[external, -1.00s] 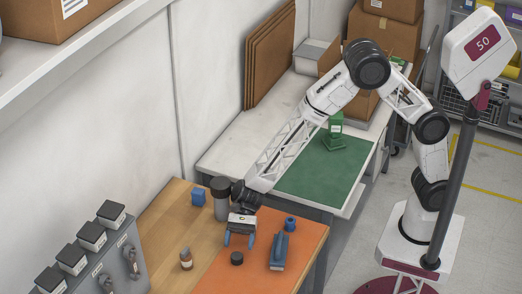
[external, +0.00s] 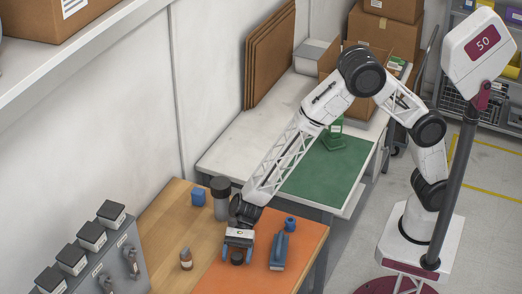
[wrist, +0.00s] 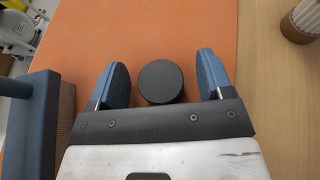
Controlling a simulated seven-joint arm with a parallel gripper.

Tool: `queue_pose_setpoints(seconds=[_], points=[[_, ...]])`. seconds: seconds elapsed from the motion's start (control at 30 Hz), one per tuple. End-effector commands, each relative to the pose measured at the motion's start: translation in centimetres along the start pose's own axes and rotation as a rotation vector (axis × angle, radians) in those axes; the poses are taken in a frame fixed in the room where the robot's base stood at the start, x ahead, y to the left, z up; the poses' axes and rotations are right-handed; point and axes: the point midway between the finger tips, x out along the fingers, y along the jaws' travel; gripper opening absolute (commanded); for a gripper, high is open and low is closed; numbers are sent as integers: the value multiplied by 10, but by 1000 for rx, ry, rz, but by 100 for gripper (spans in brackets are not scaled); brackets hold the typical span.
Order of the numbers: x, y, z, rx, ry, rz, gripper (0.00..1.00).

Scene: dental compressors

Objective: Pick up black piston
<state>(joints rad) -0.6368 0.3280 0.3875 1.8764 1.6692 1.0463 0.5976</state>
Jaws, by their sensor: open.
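The black piston (wrist: 161,82) is a short, dark, round piece on the orange mat (wrist: 180,30). In the wrist view it lies between the two blue fingers of my gripper (wrist: 161,80), with a gap on each side. In the external view the piston (external: 237,258) shows just below my gripper (external: 237,256). My gripper is open and empty, pointing down over the mat. I cannot tell its exact height above the mat.
A blue tool-like block (external: 278,252) stands close to the right of my gripper, with a blue ring (external: 291,223) behind it.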

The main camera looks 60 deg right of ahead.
Motion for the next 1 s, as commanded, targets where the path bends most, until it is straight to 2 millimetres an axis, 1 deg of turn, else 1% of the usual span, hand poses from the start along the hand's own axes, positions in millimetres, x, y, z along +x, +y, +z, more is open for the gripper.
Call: queue_pose_setpoints(seconds=[0.23,0.5,0.57,0.6,0.87,1.0], points=[[0,0,0,0,0,0,73],[0,0,0,0,0,0,32],[0,0,0,0,0,0,23],[0,0,0,0,0,0,20],[-1,0,1,0,0,0,20],[-3,0,6,-1,0,0,20]])
